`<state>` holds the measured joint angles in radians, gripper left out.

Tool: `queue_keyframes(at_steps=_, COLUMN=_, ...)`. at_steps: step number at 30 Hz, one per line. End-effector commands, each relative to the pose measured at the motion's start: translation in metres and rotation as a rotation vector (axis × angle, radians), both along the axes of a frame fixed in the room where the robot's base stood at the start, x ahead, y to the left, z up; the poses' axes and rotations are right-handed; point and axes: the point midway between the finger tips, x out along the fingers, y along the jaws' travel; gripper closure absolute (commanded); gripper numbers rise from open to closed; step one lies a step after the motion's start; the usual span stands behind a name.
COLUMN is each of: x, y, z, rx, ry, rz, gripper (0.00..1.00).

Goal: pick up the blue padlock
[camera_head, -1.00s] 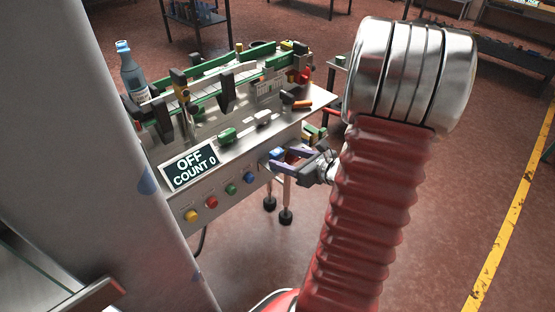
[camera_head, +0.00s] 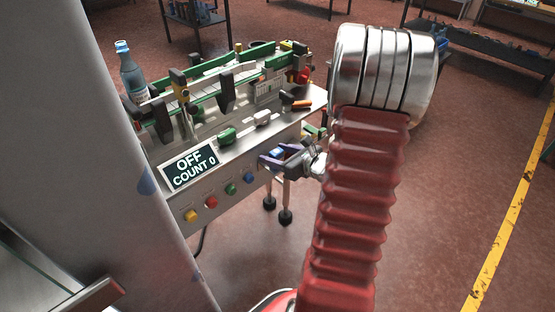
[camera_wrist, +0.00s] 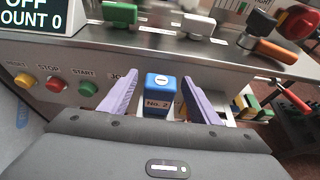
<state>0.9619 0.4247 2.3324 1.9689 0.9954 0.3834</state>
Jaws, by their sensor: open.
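My gripper (camera_wrist: 158,77) is open, with one purple finger on each side of the padlock. I cannot tell whether the fingers touch it. In the head view my gripper (camera_head: 279,156) is beside the front right of the machine, and the padlock (camera_head: 277,152) shows as a small blue patch between the fingers. What supports the padlock is hidden.
The steel machine panel (camera_wrist: 130,62) stands just beyond the fingers, with coloured buttons (camera_wrist: 54,85) on its front. Coloured blocks (camera_wrist: 256,105) are at right.

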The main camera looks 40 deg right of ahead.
Motion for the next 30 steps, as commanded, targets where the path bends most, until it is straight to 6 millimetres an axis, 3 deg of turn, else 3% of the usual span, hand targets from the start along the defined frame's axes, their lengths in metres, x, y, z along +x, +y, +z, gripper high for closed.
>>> queue_keyframes(at_steps=14, x=-0.0003, y=0.0002, z=0.0000, rx=0.000, ry=0.000, rz=0.000, gripper=0.44)
queue_keyframes(at_steps=30, x=-0.0005, y=0.0002, z=0.0000, rx=0.000, ry=0.000, rz=0.000, gripper=0.81)
